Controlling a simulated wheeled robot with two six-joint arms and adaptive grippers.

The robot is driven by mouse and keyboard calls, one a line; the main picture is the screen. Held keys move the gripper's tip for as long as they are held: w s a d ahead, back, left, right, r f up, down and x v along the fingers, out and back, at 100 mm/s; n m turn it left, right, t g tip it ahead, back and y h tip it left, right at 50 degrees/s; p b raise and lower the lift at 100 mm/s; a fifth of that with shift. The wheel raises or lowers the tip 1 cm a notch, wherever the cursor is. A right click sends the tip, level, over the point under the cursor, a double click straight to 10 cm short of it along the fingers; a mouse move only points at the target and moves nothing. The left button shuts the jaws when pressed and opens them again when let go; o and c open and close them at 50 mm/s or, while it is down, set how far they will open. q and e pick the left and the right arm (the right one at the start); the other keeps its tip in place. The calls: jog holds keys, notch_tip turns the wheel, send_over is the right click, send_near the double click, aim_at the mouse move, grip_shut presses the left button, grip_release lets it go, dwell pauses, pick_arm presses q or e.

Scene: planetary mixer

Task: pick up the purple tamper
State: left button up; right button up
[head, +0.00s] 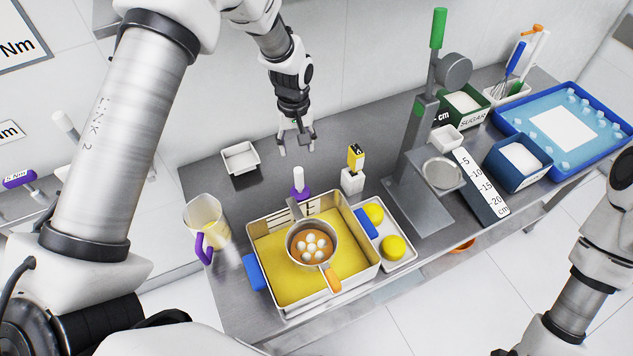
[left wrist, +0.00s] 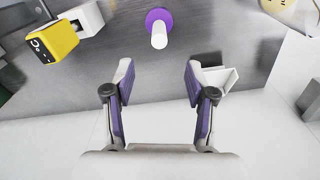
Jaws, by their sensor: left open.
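The purple tamper (head: 299,178) stands on the steel table just behind the yellow-floored tray, with a white handle above a purple base. In the left wrist view the tamper (left wrist: 158,22) shows from above as a purple disc with the white handle in front of it, ahead of the fingers. My left gripper (head: 297,148) points down over the table, behind the tamper. In the left wrist view the gripper (left wrist: 158,72) is open, with nothing between its purple-padded fingers. My right arm shows at the right edge, but its gripper is out of view.
The tray (head: 262,285) holds a pan (head: 312,243) of white balls. A yellow-and-white block (head: 353,170) stands right of the tamper. A small white dish (head: 241,158) lies to the left, a jug (head: 207,218) at front left. A lever press (head: 420,150) rises to the right.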

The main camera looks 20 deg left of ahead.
pick_arm(q)
jog(key=b, duration=0.6)
send_over(299, 178)
jog(key=w, duration=0.1)
notch_tip(299, 178, down, 7)
jog(key=shift+a+r, duration=0.1)
jog(key=shift+w+f, duration=0.1)
jog(key=shift+f, duration=0.6)
jog(key=f+p, duration=0.2)
jog(key=f, duration=0.1)
jog(key=shift+s+a+f, duration=0.15)
jog(key=shift+s, duration=0.05)
jog(key=f, duration=0.3)
jog(key=shift+w+p, duration=0.25)
jog(key=shift+p, duration=0.05)
jog(key=shift+s+r, duration=0.1)
jog(key=c, duration=0.4)
grip_shut()
